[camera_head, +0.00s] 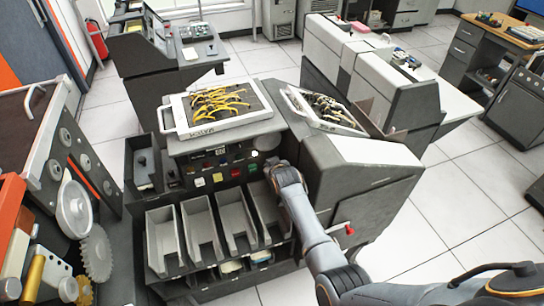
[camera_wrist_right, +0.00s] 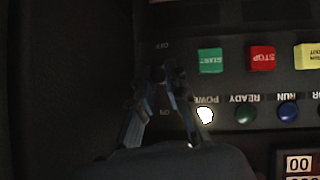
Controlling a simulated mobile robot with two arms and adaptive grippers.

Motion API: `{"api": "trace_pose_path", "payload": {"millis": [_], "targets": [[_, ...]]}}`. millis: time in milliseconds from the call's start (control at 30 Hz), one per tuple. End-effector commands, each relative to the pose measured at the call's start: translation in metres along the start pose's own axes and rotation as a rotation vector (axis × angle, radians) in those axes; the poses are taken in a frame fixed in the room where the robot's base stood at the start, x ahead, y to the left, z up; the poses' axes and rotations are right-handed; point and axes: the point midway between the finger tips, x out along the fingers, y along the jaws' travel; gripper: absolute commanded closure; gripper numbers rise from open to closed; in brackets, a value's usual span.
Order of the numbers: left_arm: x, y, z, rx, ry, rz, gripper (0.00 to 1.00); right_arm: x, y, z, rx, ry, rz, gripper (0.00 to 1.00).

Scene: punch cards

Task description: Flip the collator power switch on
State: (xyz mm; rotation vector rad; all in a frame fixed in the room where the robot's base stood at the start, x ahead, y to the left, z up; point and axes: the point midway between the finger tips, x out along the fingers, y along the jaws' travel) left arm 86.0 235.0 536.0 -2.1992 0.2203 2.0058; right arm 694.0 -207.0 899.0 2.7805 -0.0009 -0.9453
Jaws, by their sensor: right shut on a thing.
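The collator (camera_head: 359,188) is a dark grey machine with a button panel (camera_head: 182,166) above its open bins. My right arm reaches over it from the lower right, and its gripper is largely hidden behind the wrist in the head view. In the right wrist view, where the panel appears upside down, my right gripper (camera_wrist_right: 168,76) is shut at the power switch, between the OFF and ON labels. The fingers cover the switch, so its position cannot be told. The POWER lamp (camera_wrist_right: 205,115) beside the fingers glows white. My left gripper is not in view.
Green START (camera_wrist_right: 210,60) and red STOP (camera_wrist_right: 262,58) buttons sit close to the fingers. READY (camera_wrist_right: 245,112) and RUN (camera_wrist_right: 288,111) lamps are beyond the POWER lamp. A white tray of yellow wires (camera_head: 176,112) lies above the panel. Open floor (camera_head: 440,225) is at right.

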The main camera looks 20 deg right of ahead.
Motion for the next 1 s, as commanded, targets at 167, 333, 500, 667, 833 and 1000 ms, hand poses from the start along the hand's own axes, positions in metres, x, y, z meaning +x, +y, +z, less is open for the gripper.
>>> {"api": "trace_pose_path", "payload": {"millis": [167, 333, 500, 667, 833, 1000], "targets": [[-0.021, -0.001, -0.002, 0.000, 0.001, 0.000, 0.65, -0.003, 0.002, -0.010, -0.014, -0.134, -0.023, 1.00], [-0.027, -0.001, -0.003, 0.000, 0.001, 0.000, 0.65, -0.002, 0.003, -0.011, -0.023, -0.232, -0.039, 1.00], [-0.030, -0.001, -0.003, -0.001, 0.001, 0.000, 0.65, -0.001, 0.003, -0.012, -0.028, -0.296, -0.051, 1.00], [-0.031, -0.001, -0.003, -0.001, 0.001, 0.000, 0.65, -0.001, 0.003, -0.013, -0.031, -0.327, -0.057, 1.00], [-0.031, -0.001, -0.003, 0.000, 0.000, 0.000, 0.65, -0.001, 0.002, -0.012, -0.032, -0.338, -0.059, 1.00], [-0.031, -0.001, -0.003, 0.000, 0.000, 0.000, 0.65, -0.001, 0.002, -0.012, -0.032, -0.338, -0.059, 1.00]]}}
